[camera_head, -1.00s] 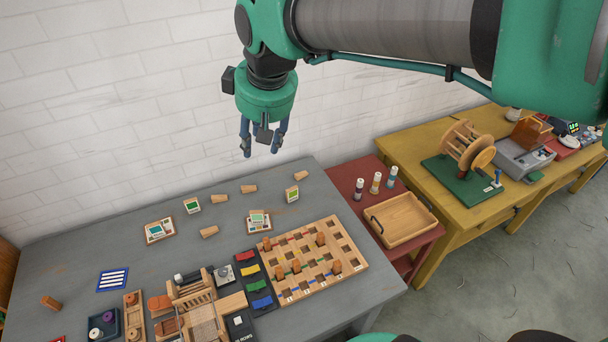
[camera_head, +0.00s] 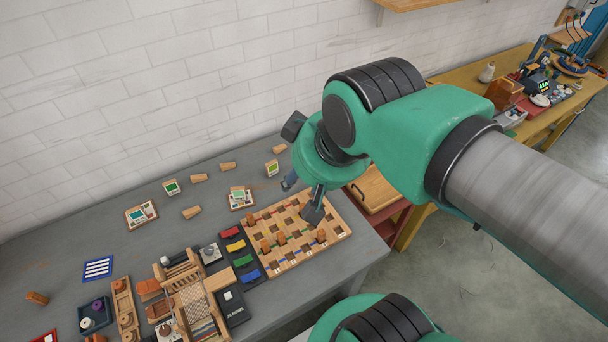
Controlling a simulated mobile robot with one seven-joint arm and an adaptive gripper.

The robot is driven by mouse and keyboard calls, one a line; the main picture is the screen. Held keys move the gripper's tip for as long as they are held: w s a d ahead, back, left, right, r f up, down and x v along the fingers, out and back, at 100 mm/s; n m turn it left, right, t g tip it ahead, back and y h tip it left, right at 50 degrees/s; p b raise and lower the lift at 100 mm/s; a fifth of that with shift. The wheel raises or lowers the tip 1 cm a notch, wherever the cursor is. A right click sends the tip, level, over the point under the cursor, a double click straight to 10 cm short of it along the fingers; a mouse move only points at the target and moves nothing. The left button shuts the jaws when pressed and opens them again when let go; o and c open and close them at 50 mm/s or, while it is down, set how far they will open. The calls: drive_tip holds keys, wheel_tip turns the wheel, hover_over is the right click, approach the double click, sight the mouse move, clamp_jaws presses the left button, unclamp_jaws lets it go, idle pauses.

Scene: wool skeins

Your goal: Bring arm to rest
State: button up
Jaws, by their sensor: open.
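My gripper (camera_head: 301,199) is in the head view at the centre, above the right end of the grey table (camera_head: 90,237). Its two dark fingers are apart and point down, with nothing between them. They hang over or in front of the far part of the wooden grid board (camera_head: 338,228); I cannot tell how high above it they are. My green and grey arm comes in from the right edge and hides part of the yellow table and the red stand behind it.
Wooden cones (camera_head: 191,212) and small cards (camera_head: 140,214) lie on the grey table. A small loom (camera_head: 195,300) and coloured strips (camera_head: 239,253) stand left of the board. A wooden tray (camera_head: 374,188) sits on the red stand. The table's left middle is mostly bare.

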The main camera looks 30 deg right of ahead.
idle(0.3)
wheel_tip(320, 180, down, 6)
drive_tip(key=b, duration=0.6)
